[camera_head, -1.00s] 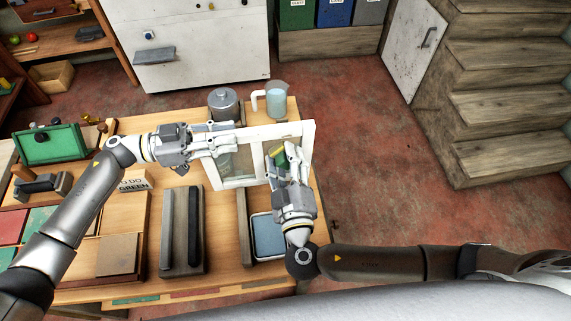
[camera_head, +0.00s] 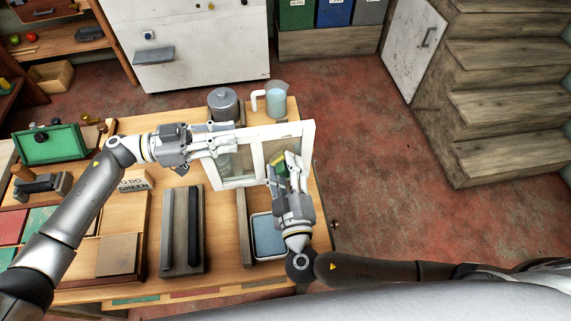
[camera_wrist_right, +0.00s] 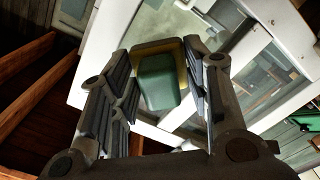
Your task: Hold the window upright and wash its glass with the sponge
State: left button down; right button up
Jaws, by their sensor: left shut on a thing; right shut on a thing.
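The white-framed window (camera_head: 307,140) stands upright on the table, with two glass panes divided by a bar. My left gripper (camera_head: 222,142) is shut on the window's left part near its top. My right gripper (camera_head: 284,165) is shut on the green and yellow sponge (camera_head: 278,166) in front of the right pane. In the right wrist view the sponge (camera_wrist_right: 158,83) sits between the fingers, with the window frame (camera_wrist_right: 110,42) and glass behind it. I cannot tell whether the sponge touches the glass.
A blue tray (camera_head: 253,222) lies in front of the window. A water jug (camera_head: 276,98) and a grey lidded pot (camera_head: 223,103) stand behind it. A grey block with a dark bar (camera_head: 168,252) lies left of the tray. Red floor is free to the right.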

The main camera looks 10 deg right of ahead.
jog(key=shift+f, duration=0.95)
jog(key=shift+s, duration=2.95)
jog(key=shift+s, duration=0.1)
jog(key=shift+s, duration=1.45)
jog(key=shift+w, duration=0.1)
